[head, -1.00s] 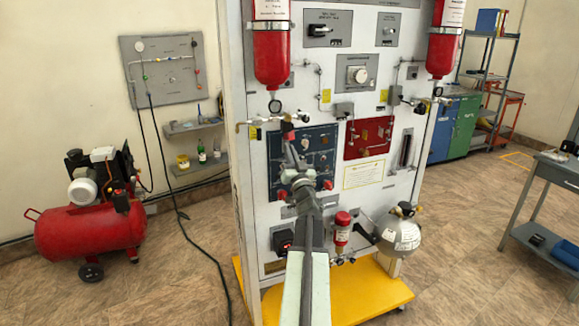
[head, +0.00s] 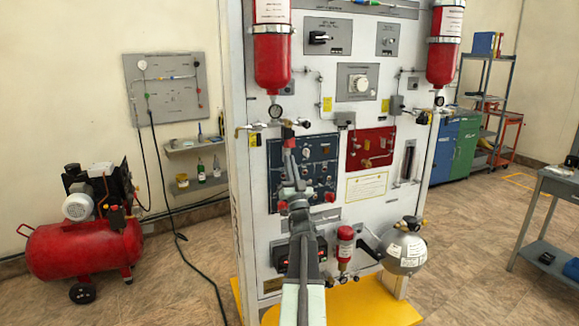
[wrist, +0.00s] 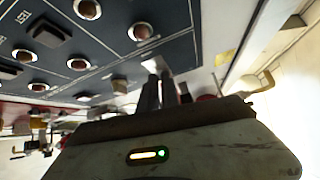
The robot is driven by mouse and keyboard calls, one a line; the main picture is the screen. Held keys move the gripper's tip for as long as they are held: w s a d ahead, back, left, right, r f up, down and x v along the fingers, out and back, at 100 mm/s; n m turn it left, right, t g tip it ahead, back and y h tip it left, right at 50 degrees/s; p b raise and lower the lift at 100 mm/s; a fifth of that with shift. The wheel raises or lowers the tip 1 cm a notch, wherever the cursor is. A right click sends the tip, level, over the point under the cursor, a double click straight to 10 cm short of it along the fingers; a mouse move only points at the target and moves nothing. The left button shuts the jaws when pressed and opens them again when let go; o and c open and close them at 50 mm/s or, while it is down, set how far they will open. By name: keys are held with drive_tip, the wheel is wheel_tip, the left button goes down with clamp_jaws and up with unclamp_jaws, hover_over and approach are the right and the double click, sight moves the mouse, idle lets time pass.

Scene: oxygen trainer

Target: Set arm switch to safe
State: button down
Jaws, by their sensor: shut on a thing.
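My gripper (head: 288,148) is at the upper left of the dark blue panel (head: 318,153) on the trainer's front. In the wrist view its two dark fingers (wrist: 160,88) are close together and reach a pale metal plate (wrist: 156,64) at the edge of the blue panel (wrist: 105,45). The jaws are shut on a small part there, which appears to be the arm switch. The fingers hide it, so its position and label cannot be read.
A red panel (head: 371,148) lies right of the blue one. Red cylinders (head: 272,60) (head: 445,45) hang above, and a silver sphere (head: 405,246) sits low right. A red compressor (head: 82,248) stands on the floor at left.

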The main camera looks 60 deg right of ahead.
drive_tip(key=shift+w, duration=0.15)
drive_tip(key=c, duration=1.6)
unclamp_jaws()
drive_tip(key=shift+w, duration=0.1)
drive_tip(key=b+v, duration=0.5)
drive_tip(key=v, duration=0.3)
